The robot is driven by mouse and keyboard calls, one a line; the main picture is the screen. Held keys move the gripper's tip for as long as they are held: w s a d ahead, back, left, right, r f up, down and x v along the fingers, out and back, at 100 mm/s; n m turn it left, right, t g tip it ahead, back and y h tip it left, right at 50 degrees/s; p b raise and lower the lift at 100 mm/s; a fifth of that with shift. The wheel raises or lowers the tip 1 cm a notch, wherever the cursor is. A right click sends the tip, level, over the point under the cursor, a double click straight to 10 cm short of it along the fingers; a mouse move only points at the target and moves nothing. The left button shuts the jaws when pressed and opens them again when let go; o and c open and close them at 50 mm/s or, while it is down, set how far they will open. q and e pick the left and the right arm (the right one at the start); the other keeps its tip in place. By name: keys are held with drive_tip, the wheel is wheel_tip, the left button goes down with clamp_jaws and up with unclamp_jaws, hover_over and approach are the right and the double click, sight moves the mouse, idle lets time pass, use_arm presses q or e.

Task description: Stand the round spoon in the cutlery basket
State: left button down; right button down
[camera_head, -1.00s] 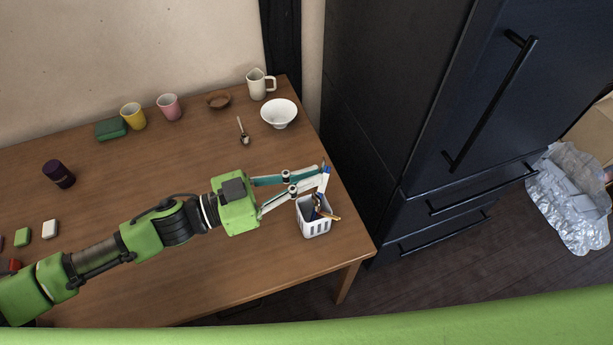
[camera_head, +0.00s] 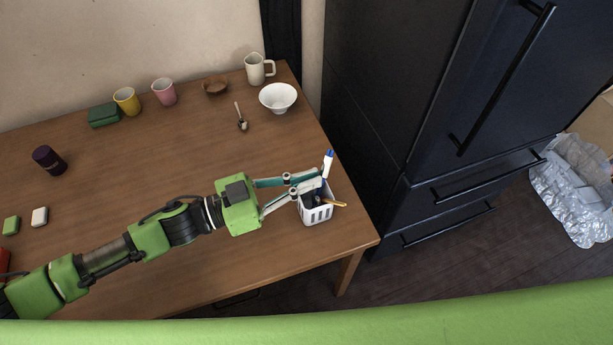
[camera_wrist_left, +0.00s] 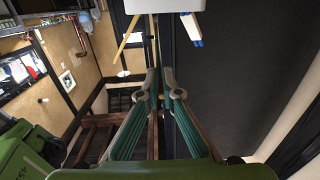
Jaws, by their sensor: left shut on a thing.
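The white slotted cutlery basket (camera_head: 317,214) stands on the table near its right edge. A white-and-blue piece (camera_head: 328,163) stands up from it, and a wooden-coloured handle (camera_head: 340,204) leans out to the right. My left gripper (camera_head: 322,184) is at the basket's top, its fingers shut on a thin thing. In the left wrist view, the thin thing (camera_wrist_left: 153,45) runs between the fingertips and the basket (camera_wrist_left: 165,5); I cannot tell if it is the round spoon. A spoon (camera_head: 241,118) with a pale handle lies on the table by the bowl. My right gripper is not in view.
A white bowl (camera_head: 278,98), a pitcher (camera_head: 256,70), a brown dish (camera_head: 214,86), a pink cup (camera_head: 164,92) and a yellow cup (camera_head: 127,101) stand along the back. A dark cabinet (camera_head: 400,120) rises beyond the table's right edge. The table's middle is clear.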

use_arm(q)
drive_tip(key=shift+s+f, duration=0.1)
drive_tip(key=shift+f, duration=0.1)
drive_tip(key=c, duration=2.2)
unclamp_jaws()
drive_tip(key=shift+o, duration=0.2)
drive_tip(key=v, duration=1.2)
